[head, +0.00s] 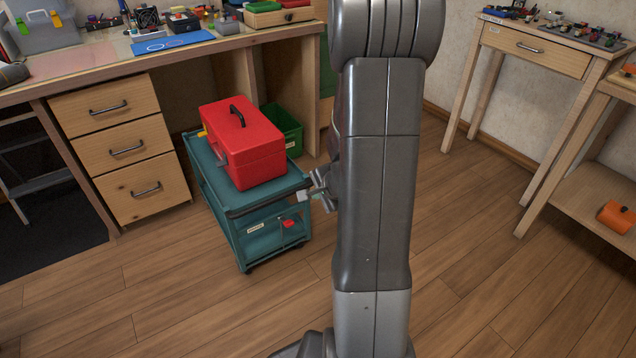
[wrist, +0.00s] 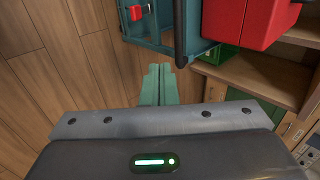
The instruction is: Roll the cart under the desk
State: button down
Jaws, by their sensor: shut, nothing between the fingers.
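The teal cart (head: 221,196) stands at the desk's opening, its back part under the desktop edge and its front end out on the wood floor. A red toolbox (head: 243,142) with a black handle sits on its top. My gripper (head: 318,190) is at the cart's right side near the top corner, partly hidden behind my arm. In the wrist view the gripper's green fingers (wrist: 158,75) are together and empty, just short of the cart's dark handle bar (wrist: 181,35). I cannot tell whether they touch it. The desk (head: 170,58) is at the back left.
A drawer unit (head: 125,150) stands left of the cart under the desk. A green bin (head: 280,128) is behind the cart. A wooden side table (head: 535,48) and a shelf with an orange case (head: 616,217) are at the right. The floor in front is clear.

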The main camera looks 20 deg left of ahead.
jog(key=w+a+r+b+x, duration=0.1)
jog(key=b+x, duration=0.1)
jog(key=x, duration=1)
jog(key=shift+w+a, duration=0.25)
jog(key=shift+a, duration=0.15)
jog(key=shift+r, duration=0.1)
